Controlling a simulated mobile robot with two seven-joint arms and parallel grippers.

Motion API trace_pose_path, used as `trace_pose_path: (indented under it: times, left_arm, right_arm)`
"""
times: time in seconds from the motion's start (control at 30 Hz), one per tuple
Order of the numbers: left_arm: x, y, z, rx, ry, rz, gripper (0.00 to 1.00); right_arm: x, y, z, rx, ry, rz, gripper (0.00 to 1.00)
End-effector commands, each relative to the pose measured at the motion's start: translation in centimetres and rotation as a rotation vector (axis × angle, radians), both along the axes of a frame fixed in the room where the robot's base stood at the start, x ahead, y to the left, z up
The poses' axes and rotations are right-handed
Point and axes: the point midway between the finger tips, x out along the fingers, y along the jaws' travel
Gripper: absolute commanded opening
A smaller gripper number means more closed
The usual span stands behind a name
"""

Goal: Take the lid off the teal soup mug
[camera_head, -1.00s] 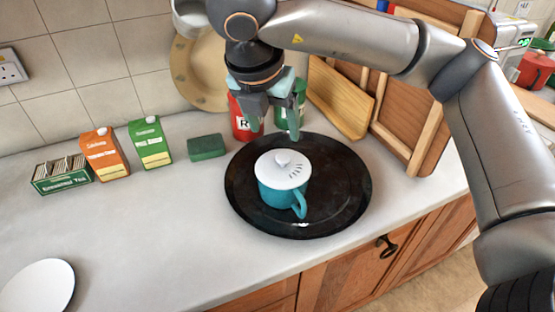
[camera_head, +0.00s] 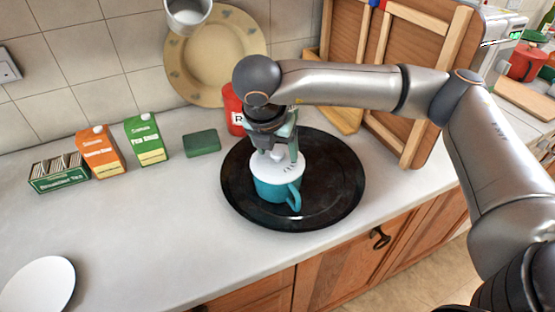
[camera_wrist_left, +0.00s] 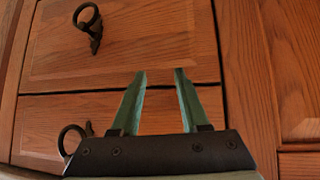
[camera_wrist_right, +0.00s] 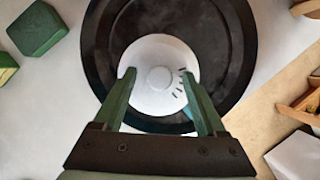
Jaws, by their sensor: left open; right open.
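The teal soup mug (camera_head: 271,189) stands upright on a round black tray (camera_head: 335,205), its handle toward the front right. Its white lid (camera_head: 266,171) sits on top; in the right wrist view the lid (camera_wrist_right: 160,97) shows a round knob in its middle. My right gripper (camera_head: 277,152) is right above the lid, pointing down. Its open fingers (camera_wrist_right: 158,76) lie on either side of the knob in the right wrist view, with gaps to it. My left gripper (camera_wrist_left: 160,74) is open and empty, facing wooden drawer fronts; it is outside the head view.
A green sponge (camera_head: 202,143), a green carton (camera_head: 147,139), an orange carton (camera_head: 102,151) and a tea box (camera_head: 59,173) stand left of the tray. A red container (camera_head: 234,108) is behind it. A white plate (camera_head: 38,286) lies front left. The counter between is clear.

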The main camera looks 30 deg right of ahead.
Motion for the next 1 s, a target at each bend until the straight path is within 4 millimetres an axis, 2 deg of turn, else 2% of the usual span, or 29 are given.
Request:
trace_pose_path:
  times: [0.13,0.77,1.0]
  left_arm:
    - [0.0,0.01,-0.03,0.0,0.0,0.0,0.45]
    - [-0.01,0.01,-0.06,0.0,0.001,0.0,0.45]
    - [-0.02,0.0,-0.06,0.0,0.001,0.0,0.45]
  right_arm:
    - [0.0,-0.01,-0.01,0.0,0.0,0.0,0.73]
    - [-0.02,0.02,0.03,-0.001,0.001,0.0,0.02]
    - [-0.01,0.02,0.05,0.0,0.0,0.0,0.0]
